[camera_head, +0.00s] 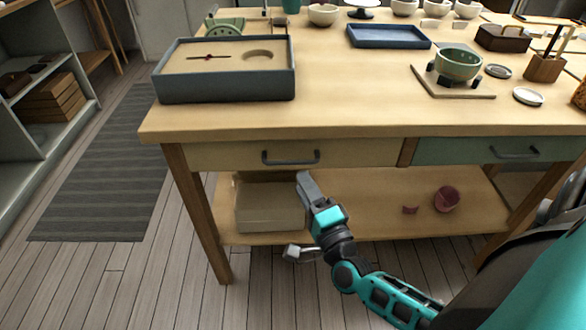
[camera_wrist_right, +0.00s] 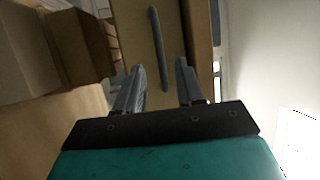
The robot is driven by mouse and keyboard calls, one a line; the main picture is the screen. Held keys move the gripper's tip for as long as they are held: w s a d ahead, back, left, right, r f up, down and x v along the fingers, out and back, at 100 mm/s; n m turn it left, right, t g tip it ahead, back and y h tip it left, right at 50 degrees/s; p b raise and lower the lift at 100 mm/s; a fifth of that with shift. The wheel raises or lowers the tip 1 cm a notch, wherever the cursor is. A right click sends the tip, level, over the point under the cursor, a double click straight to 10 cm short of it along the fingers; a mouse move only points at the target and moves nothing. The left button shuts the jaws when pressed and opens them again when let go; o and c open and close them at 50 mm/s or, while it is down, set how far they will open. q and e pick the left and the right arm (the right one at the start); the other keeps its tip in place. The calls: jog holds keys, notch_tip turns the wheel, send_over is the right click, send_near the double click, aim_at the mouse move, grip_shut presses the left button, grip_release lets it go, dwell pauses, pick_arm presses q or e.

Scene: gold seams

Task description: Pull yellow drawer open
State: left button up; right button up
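The yellow drawer (camera_head: 360,153) is a pale wooden front under the tabletop, left of a green drawer, and looks shut. Its dark grey bar handle (camera_head: 290,158) runs level across the front. My right gripper (camera_head: 304,178) is just below the handle's right part, fingers pointing up toward the drawer. In the right wrist view the gripper (camera_wrist_right: 160,75) is open and empty, with one finger on each side of the handle (camera_wrist_right: 156,45) in the picture. I cannot tell whether the fingers touch it. My left gripper is not in view.
The green drawer (camera_head: 460,151) has its own handle. A grey-blue tray (camera_head: 225,90) sits above the yellow drawer near the table edge. A pale box (camera_head: 268,205) and reddish pots (camera_head: 446,199) stand on the lower shelf (camera_head: 345,225). A table leg (camera_head: 203,220) stands at left.

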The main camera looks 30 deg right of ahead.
aim_at(294, 168)
jog(key=x, duration=0.6)
jog(key=shift+c, duration=0.2)
grip_shut()
dwell(0.4)
